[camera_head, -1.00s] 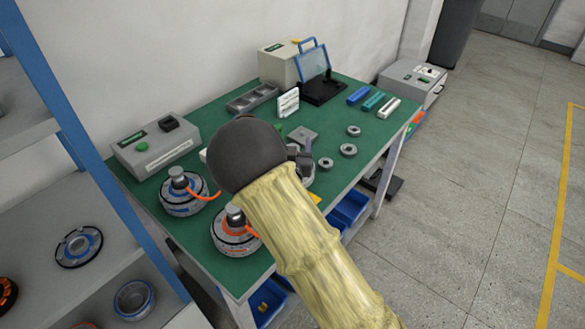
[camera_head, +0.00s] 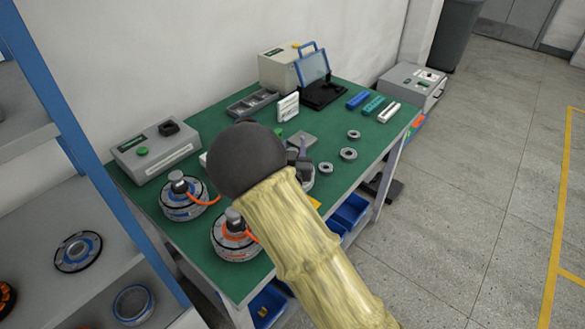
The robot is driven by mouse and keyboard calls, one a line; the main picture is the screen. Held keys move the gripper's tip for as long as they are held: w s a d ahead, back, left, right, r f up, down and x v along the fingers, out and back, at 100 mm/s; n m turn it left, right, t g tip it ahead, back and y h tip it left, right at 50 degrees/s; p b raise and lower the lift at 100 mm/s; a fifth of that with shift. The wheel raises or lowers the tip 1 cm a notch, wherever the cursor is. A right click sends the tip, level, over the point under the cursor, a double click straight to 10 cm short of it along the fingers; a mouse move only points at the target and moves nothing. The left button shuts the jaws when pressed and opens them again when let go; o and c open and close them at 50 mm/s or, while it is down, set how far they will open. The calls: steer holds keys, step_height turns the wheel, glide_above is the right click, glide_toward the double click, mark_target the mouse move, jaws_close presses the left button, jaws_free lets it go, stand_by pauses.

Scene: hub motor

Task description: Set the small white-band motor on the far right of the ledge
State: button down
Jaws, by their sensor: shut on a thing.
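My arm, with a dark round joint and a pale yellow sleeve, reaches over the green bench and hides much of its middle. Only a grey part of my gripper (camera_head: 301,157) shows past the joint. Just below it is a small round grey-and-white piece (camera_head: 308,180), mostly hidden, which looks like the small white-band motor in my shut jaws. I cannot tell whether it touches the bench. Two larger motors with orange cables stand at the left: one with a blue band (camera_head: 182,207), one with an orange band (camera_head: 232,249). I cannot make out which surface is the ledge.
A grey control box (camera_head: 155,150) stands at the bench's back left. A grey tray (camera_head: 251,103), a white card (camera_head: 288,107) and a machine with a blue-framed screen (camera_head: 313,67) line the back. Small rings (camera_head: 348,154) lie right of my gripper. A blue-post shelf (camera_head: 78,110) is at left.

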steer(key=shift+r, duration=0.25)
step_height(320, 180, up, 10)
steer(key=shift+f+p, duration=0.1)
steer(key=shift+p, duration=0.25)
stand_by(0.6)
